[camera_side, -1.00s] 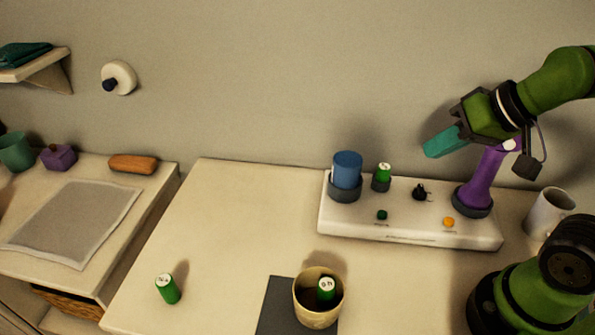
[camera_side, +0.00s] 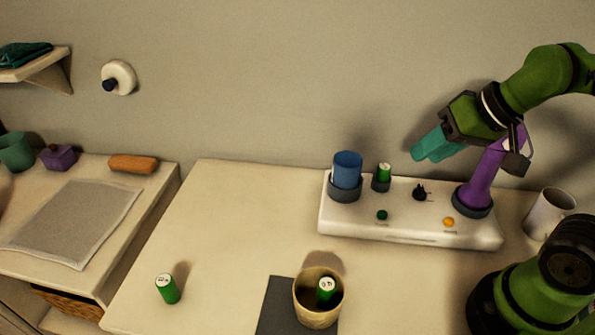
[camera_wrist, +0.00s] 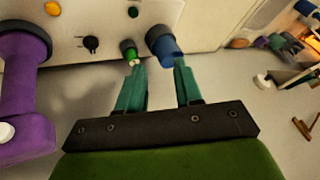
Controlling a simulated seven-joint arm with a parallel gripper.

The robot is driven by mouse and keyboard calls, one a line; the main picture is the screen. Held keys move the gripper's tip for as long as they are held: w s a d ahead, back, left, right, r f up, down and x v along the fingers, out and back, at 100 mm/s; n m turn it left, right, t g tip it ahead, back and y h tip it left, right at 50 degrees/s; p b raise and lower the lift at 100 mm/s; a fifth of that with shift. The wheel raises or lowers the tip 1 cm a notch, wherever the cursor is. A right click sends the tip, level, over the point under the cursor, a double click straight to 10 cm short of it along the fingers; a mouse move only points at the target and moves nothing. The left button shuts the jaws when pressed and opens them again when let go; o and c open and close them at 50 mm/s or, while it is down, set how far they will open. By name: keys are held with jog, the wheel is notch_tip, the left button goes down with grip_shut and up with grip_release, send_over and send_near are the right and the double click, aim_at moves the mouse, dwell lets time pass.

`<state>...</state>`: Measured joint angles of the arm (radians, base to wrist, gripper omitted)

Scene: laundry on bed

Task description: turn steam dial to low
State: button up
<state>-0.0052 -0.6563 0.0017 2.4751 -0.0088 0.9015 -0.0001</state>
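The black steam dial (camera_side: 419,191) sits on top of the white base unit (camera_side: 350,223), between a small green can and a purple upright piece. It also shows in the wrist view (camera_wrist: 91,44) as a dark knob with a small pointer; the setting marks are too small to read. My gripper (camera_side: 428,152) is above and behind the dial, apart from it. In the wrist view my gripper (camera_wrist: 158,62) shows two teal fingers with a gap between them and nothing held.
A blue cup (camera_side: 347,169), a green can (camera_side: 384,172) and a purple upright piece (camera_side: 482,181) stand on the unit around the dial. A green button (camera_side: 382,215) and an orange button (camera_side: 449,222) are on its front. A white mug (camera_side: 549,213) stands right.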

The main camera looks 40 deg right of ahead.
aim_at(421, 188)
jog(key=o, duration=0.4)
jog(key=w, duration=0.1)
jog(key=w+f+n+g, duration=0.1)
jog(key=w+g, duration=0.1)
jog(key=shift+w+d+f+n+h, duration=0.15)
jog(key=shift+w+d+n+h, duration=0.1)
jog(key=shift+d+n+h, duration=0.15)
jog(key=shift+o, duration=0.2)
jog(key=w+d+n+g+h, duration=0.45)
jog(key=w+n+g, duration=0.3)
jog(key=n, duration=0.35)
jog(key=x, duration=1.7)
jog(key=shift+s+d+f, duration=0.15)
jog(key=shift+s+d, duration=0.1)
jog(key=shift+d, duration=0.05)
jog(key=shift+c, duration=0.3)
jog(key=c, duration=1)
